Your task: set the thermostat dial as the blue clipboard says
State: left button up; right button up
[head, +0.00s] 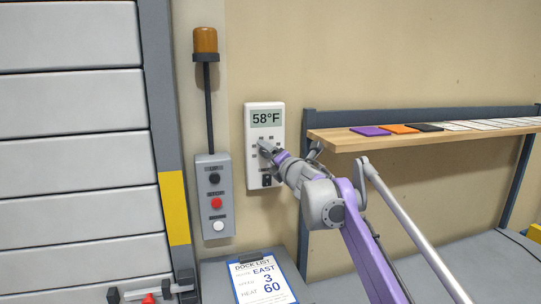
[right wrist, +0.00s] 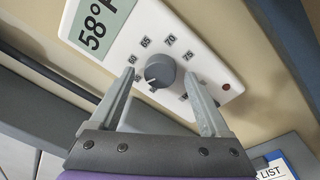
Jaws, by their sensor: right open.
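The white thermostat (head: 250,115) hangs on the wall and its display reads 58°F. Its round grey dial (right wrist: 160,70) shows in the right wrist view, with the marks 60, 65, 70 and 75 around it. A small pale mark is at the dial's lower left. My right gripper (head: 268,152) is at the thermostat, open, with one finger on each side of the dial in the right wrist view (right wrist: 160,77). I cannot tell whether the fingers touch it. The blue clipboard (head: 262,257) lies below, reading DOCK LIST, EAST, 3 and HEAT 60. My left gripper is out of view.
A slatted door (head: 75,100) fills the left. A wooden shelf (head: 350,140) with coloured cards is at right.

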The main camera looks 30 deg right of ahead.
grip_shut()
